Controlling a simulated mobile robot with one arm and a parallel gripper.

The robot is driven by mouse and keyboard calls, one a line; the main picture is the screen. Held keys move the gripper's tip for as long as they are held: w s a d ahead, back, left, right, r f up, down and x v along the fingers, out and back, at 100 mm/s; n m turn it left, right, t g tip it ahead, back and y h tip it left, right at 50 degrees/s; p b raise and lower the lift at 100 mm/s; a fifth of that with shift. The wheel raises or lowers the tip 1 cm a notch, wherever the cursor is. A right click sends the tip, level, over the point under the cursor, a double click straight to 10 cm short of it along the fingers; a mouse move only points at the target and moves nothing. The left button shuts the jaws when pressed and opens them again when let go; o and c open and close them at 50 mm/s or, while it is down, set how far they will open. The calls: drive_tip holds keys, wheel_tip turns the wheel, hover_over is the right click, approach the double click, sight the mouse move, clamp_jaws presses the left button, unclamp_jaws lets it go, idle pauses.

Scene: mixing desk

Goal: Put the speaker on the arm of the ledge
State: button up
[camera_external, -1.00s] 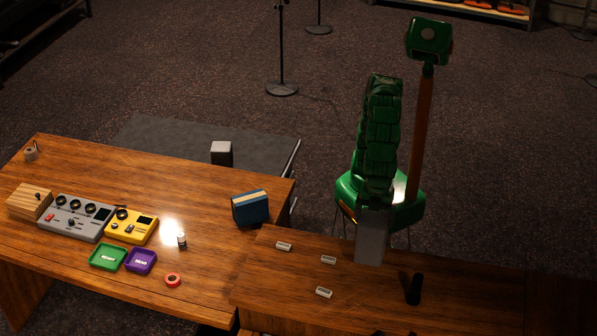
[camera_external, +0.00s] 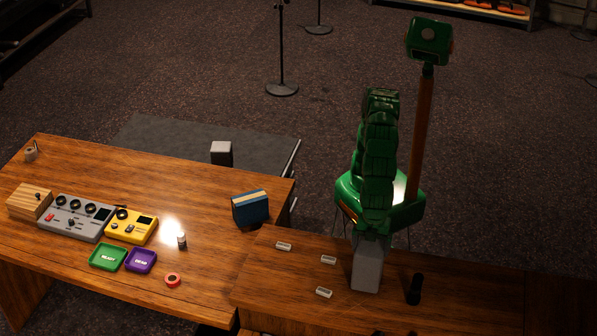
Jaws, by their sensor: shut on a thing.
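The speaker (camera_external: 367,268) is a tall, plain grey box. It is upright, over the right-hand section of the wooden ledge (camera_external: 300,290), the arm that extends to the right. My gripper (camera_external: 371,238) is at its top end and shut on it; the fingers are mostly hidden by my green arm. I cannot tell whether the speaker's base touches the wood or hangs just above it.
Several small white labelled pieces (camera_external: 328,259) lie left of the speaker, and a black upright object (camera_external: 415,289) stands close on its right. A blue box (camera_external: 250,207) stands near the corner.

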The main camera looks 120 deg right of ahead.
drive_tip(key=shift+f, duration=0.25)
drive_tip(key=o, duration=1.6)
drive_tip(key=shift+o, duration=0.2)
wheel_tip(320, 180, up, 12)
drive_tip(key=shift+r, duration=0.1)
